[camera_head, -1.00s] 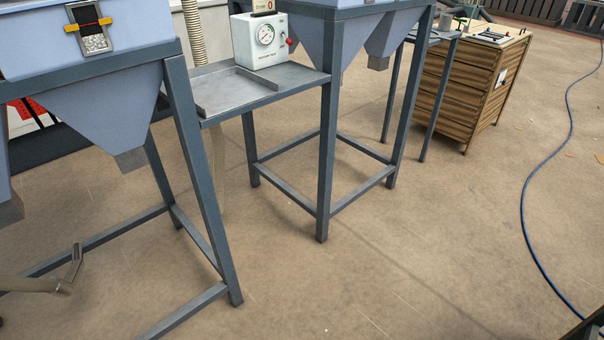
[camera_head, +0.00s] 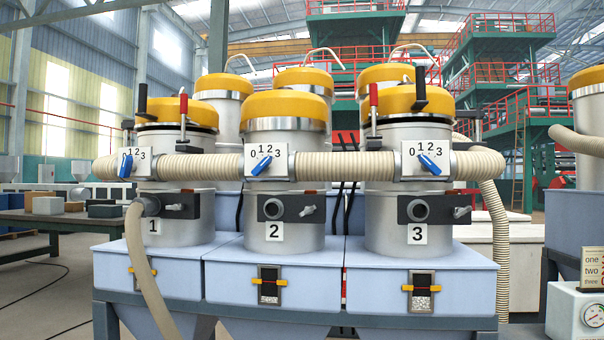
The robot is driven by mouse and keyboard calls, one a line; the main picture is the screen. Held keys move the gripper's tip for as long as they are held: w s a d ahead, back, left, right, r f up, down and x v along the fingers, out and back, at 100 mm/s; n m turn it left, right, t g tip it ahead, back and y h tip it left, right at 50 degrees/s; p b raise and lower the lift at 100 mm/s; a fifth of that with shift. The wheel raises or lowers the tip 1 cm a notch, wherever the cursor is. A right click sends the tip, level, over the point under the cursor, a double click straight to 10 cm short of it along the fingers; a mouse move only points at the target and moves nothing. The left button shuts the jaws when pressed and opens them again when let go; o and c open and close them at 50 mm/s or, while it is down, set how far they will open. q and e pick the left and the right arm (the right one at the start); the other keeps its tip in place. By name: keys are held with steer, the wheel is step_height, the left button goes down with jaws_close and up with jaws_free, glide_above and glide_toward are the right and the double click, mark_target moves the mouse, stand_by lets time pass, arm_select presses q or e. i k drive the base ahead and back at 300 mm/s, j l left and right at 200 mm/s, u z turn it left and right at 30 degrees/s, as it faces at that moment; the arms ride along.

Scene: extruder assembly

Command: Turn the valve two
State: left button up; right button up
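Three silver hoppers with yellow lids stand side by side, labelled 1, 2 and 3. A beige pipe crosses their fronts, with a white valve plate at each hopper marked with digits up to 3. The middle valve's blue handle (camera_head: 262,163), above label 2 (camera_head: 274,231), slants from lower left to upper right. The left valve's blue handle (camera_head: 126,164) is closer to upright. The right valve's blue handle (camera_head: 430,164) slants from upper left to lower right. Exact dial settings are hard to tell. Neither gripper is in view.
The hoppers sit on pale blue bins (camera_head: 268,262). A beige hose (camera_head: 147,272) hangs from hopper 1's port. Ports 2 and 3 show no hose. A white gauge box (camera_head: 573,312) stands at lower right. A table (camera_head: 62,218) with blocks is at left.

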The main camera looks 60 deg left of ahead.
mark_target(264, 165)
steer(key=u, duration=2)
steer(key=i+l, duration=0.1)
steer(key=i+l+u, duration=0.1)
steer(key=l, duration=0.25)
